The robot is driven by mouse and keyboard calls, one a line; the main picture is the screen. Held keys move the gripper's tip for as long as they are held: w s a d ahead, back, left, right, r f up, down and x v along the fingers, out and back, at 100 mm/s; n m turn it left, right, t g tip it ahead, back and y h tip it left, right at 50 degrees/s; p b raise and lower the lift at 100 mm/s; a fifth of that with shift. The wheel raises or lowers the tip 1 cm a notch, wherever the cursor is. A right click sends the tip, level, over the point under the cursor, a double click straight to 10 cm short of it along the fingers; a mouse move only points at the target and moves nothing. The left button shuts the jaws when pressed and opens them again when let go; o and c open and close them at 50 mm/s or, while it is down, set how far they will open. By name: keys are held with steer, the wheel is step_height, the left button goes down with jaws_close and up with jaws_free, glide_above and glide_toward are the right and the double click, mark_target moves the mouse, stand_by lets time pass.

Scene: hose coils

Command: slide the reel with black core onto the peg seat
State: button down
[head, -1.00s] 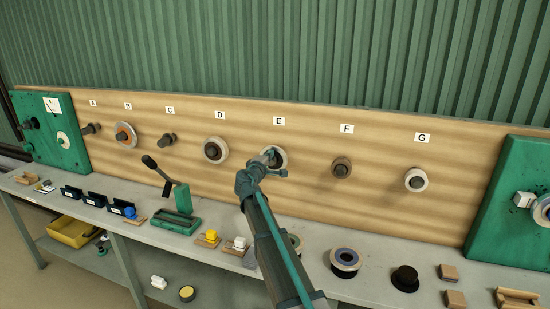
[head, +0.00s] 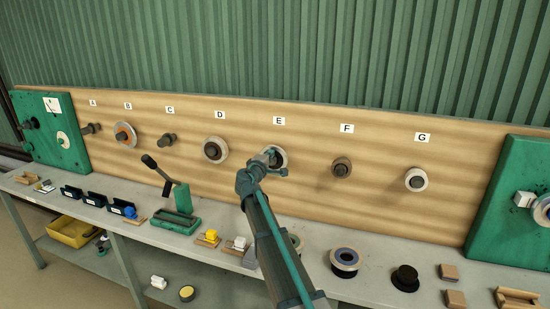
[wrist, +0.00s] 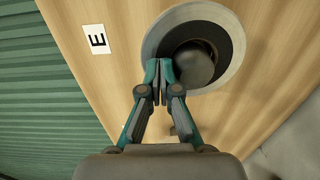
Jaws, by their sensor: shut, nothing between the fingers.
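The reel with the black core (wrist: 224,40) hangs on the peg (wrist: 195,64) under label E, its pale outer ring around the dark core. It also shows in the head view (head: 283,160), partly covered by my gripper. The peg's dark round end shows inside the core's opening. My gripper (wrist: 158,68) is shut and empty, its fingertips at the reel's face beside the peg, at the edge nearer label E. It also shows in the head view (head: 270,156). I cannot tell whether the fingertips touch the reel or whether the reel sits flush against the board.
The wooden board (head: 315,165) carries other pegs, with reels at B (head: 126,142), D (head: 208,158) and G (head: 426,181). On the bench below are a loose reel (head: 344,259), a black flanged cap (head: 405,278) and a green lever tool (head: 178,210).

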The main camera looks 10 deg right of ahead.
steer(key=shift+b+x, duration=0.5)
steer(key=shift+x, duration=0.6)
stand_by(0.8)
steer(key=shift+s+f, duration=0.1)
steer(key=shift+s, duration=0.1)
steer(key=shift+b+v, duration=0.65)
steer(key=shift+v, duration=1.7)
steer(key=shift+w+a, duration=0.1)
steer(key=v, duration=1.2)
